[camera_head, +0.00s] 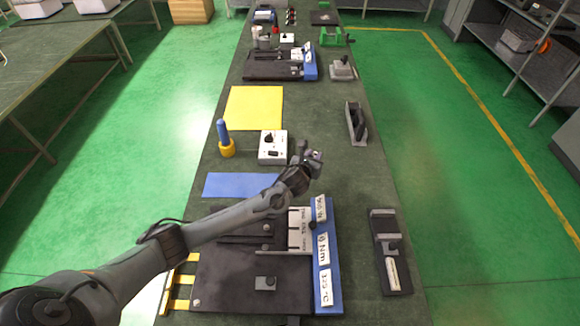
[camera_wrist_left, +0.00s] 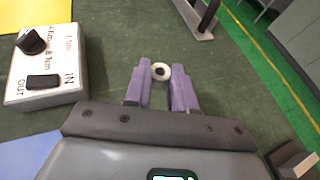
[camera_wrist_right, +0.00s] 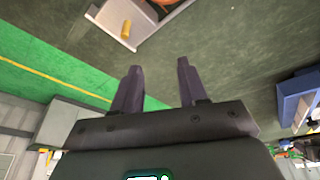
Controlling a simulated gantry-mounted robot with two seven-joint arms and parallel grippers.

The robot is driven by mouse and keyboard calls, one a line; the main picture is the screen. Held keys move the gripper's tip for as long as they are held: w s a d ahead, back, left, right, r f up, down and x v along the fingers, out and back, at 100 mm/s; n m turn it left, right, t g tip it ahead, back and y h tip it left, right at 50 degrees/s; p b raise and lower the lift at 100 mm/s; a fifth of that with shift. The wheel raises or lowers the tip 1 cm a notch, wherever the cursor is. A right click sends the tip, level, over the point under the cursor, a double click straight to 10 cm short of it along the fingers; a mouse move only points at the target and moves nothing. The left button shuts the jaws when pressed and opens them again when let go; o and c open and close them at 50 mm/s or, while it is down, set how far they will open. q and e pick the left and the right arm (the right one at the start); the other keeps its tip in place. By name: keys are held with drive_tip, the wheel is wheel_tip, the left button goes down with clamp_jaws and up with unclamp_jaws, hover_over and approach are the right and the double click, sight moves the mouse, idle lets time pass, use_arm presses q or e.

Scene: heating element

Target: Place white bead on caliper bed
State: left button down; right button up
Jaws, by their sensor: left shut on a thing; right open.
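My left gripper (camera_head: 315,156) is above the middle of the long bench. In the left wrist view, its purple fingers (camera_wrist_left: 161,75) are shut on the white bead (camera_wrist_left: 160,70), a small ring with a dark hole, held at the fingertips. A dark device with a sliding block and a pale strip (camera_head: 393,273) lies at the bench's right edge, nearer than the left gripper. It looks like the caliper, but I cannot tell for sure which part is the bed. My right gripper (camera_wrist_right: 158,82) is open and empty in the right wrist view; it is outside the head view.
A white switch box (camera_head: 273,147) stands just left of the left gripper. A dark upright holder (camera_head: 356,123) is at the right edge. A blue-edged black fixture with labels (camera_head: 322,255) lies in front under my left arm. The bench between gripper and right edge is clear.

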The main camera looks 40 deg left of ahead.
use_arm(q)
drive_tip(key=s+a+f, duration=0.1)
drive_tip(key=a, duration=0.1)
drive_tip(key=s+a+f, duration=0.1)
drive_tip(key=a+f, duration=0.1)
drive_tip(key=s+a+f, duration=0.1)
drive_tip(key=s+a, duration=0.1)
drive_tip(key=shift+s+f, duration=0.1)
drive_tip(key=shift+f, duration=2.1)
drive_tip(key=shift+f, duration=0.1)
drive_tip(key=c, duration=0.9)
unclamp_jaws()
drive_tip(key=shift+c, duration=0.2)
